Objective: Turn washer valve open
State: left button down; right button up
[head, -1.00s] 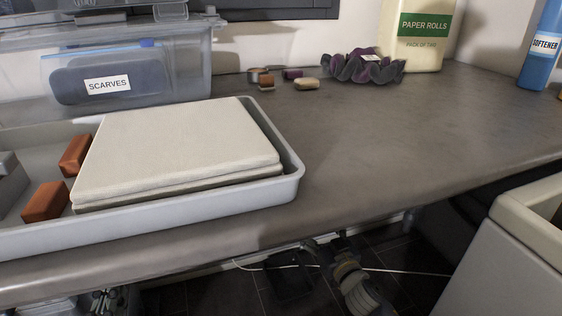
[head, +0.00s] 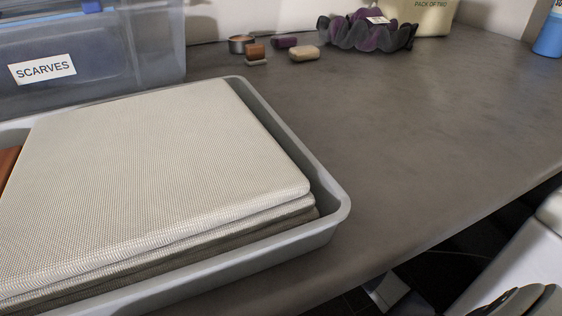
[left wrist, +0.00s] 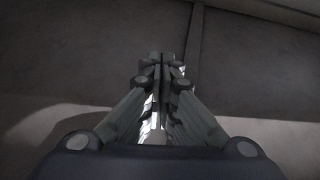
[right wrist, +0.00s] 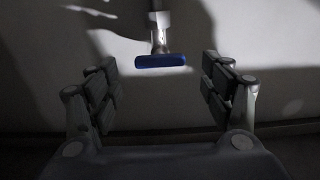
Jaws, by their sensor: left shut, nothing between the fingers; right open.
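A blue bar handle (right wrist: 160,61), seemingly the valve's, shows in the right wrist view on a short metal stem (right wrist: 159,32) against a pale wall. The handle lies about level across the picture. My right gripper (right wrist: 159,76) is open, with one finger on each side of the handle. Gaps show on both sides, and I see no contact. My left gripper (left wrist: 160,60) is shut with its fingers together and empty, in front of dark grey tile-like surfaces. The head view shows neither the valve nor the grippers.
A grey tray (head: 337,215) with folded cloths (head: 150,170) fills the left of the countertop (head: 420,150). A clear bin (head: 120,55) labelled SCARVES stands behind it.

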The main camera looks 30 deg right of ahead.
pick_arm(q)
jog(key=shift+s+a+r+t+h+b, duration=0.1)
jog(key=shift+s+r+t, duration=0.35)
jog(key=shift+r, duration=0.2)
jog(key=shift+s+d+r+t+h+b, duration=0.15)
jog(key=shift+s+r+t, duration=0.25)
jog(key=shift+r, duration=0.25)
jog(key=shift+s+a+r+t+h+b, duration=0.15)
jog(key=shift+s+r+t, duration=0.25)
jog(key=shift+r, duration=0.25)
pick_arm(e)
jog(key=shift+w+d, duration=0.15)
jog(key=shift+w, duration=1.85)
jog(key=c, duration=1.1)
